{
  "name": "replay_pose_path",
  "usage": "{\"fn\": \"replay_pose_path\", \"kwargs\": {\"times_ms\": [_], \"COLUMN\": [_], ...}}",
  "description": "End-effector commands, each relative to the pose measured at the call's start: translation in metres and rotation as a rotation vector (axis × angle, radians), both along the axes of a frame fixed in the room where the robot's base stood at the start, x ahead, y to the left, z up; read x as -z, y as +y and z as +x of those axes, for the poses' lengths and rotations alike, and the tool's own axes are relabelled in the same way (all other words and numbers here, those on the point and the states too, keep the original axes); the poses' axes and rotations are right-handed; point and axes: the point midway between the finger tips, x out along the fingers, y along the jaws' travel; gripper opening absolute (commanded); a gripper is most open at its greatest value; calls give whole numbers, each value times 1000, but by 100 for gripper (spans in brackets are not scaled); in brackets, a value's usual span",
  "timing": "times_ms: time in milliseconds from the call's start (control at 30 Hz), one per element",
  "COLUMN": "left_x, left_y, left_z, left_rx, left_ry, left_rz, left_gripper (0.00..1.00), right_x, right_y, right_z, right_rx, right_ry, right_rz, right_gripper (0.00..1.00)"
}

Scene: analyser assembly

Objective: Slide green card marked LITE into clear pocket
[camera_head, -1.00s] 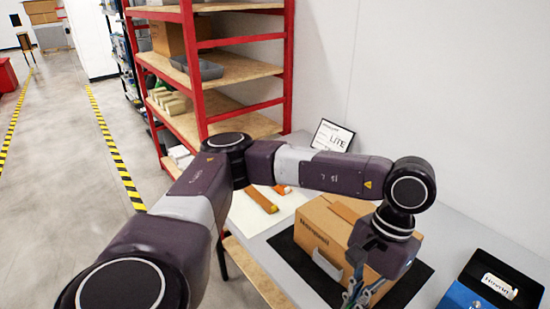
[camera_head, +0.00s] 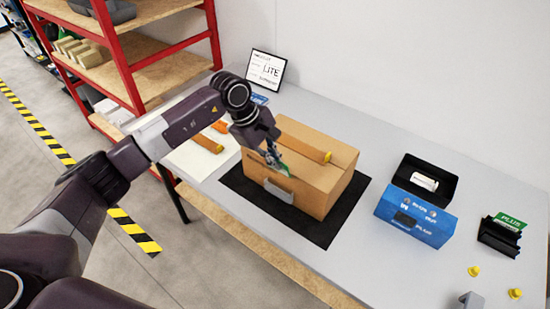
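A brown cardboard box (camera_head: 325,188) stands on a black mat (camera_head: 237,184). A small greyish clear pocket (camera_head: 279,191) is on its front face. My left gripper (camera_head: 279,166) is at the box's upper front edge, above the pocket. It looks shut on a thin green card (camera_head: 287,172), seen almost edge-on and mostly hidden by the fingers; its print cannot be read. The card's lower edge appears above the pocket, apart from it. A framed sign reading LITE (camera_head: 266,70) leans at the back wall.
At right are a blue box (camera_head: 415,219), an open black case (camera_head: 447,185), a black holder with a green PLUS card (camera_head: 509,222) and yellow knobs (camera_head: 474,271). An orange-tipped roll (camera_head: 310,151) lies on the box. A red shelf (camera_head: 125,70) stands at back left.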

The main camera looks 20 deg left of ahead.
Motion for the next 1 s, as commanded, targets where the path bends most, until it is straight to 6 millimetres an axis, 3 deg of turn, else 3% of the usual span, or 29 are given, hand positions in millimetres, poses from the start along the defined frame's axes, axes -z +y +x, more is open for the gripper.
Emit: {"fn": "replay_pose_path", "kwargs": {"times_ms": [600, 1000], "left_x": [61, 61], "left_y": [0, 0], "left_z": [0, -1], "left_rx": [5, 5], "left_ry": [-2, 0], "left_rz": [1, 1], "left_gripper": [0, 0], "right_x": [31, 35], "right_y": [3, 8], "right_z": [2, 4], "right_rx": [0, -2], "right_ry": [-4, -7], "right_rz": [4, 10], "right_gripper": [40, 40]}}
